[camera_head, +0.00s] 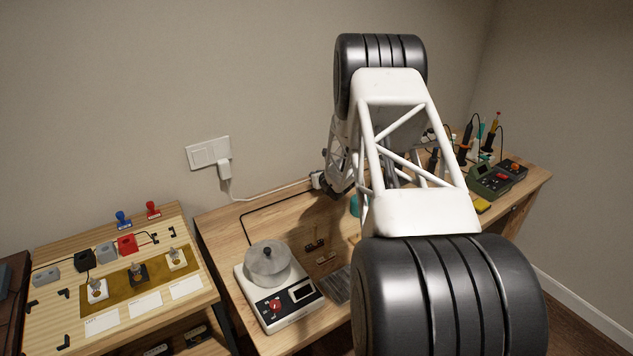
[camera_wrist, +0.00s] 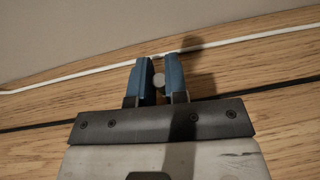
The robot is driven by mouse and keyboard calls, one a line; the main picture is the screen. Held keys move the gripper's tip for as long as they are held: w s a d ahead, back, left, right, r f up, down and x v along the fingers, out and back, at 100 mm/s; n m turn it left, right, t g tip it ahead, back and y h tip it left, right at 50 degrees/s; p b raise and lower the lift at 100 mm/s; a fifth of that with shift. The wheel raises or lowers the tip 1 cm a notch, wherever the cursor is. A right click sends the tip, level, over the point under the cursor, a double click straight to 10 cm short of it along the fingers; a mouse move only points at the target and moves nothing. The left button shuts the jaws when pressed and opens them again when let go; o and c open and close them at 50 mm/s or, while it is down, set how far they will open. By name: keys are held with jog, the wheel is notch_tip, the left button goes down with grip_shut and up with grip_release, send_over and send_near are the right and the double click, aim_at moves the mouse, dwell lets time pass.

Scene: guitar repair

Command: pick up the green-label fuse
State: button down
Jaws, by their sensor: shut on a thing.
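My gripper (camera_wrist: 160,82) shows in the wrist view with two blue fingers. They are shut on a small, pale grey, round-ended thing, which looks like the end of a fuse (camera_wrist: 158,80). Its label does not show, so I cannot tell its colour. The gripper is over a wooden surface near the wall. In the head view my arm covers much of the workbench and I cannot make out the fingers or the held fuse.
A white device with a round grey lid (camera_head: 268,264) stands on the workbench (camera_head: 228,222). A small dark holder (camera_head: 315,245) is to its right. A board with stamps and connectors (camera_head: 60,305) is at left. A green meter (camera_head: 489,180) is at right. A white cable (camera_wrist: 225,43) runs along the wall.

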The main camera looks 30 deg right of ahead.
jog(key=shift+r, duration=0.1)
jog(key=shift+r, duration=0.75)
notch_tip(320, 180, up, 2)
jog(key=shift+r, duration=0.1)
jog(key=s+a, duration=0.2)
jog(key=s, duration=0.2)
jog(key=s+a, duration=0.2)
jog(key=s, duration=0.3)
jog(key=s+a+r, duration=0.1)
jog(key=s+a, duration=0.2)
jog(key=s, duration=0.2)
jog(key=shift+s, duration=0.2)
jog(key=shift+w, duration=0.1)
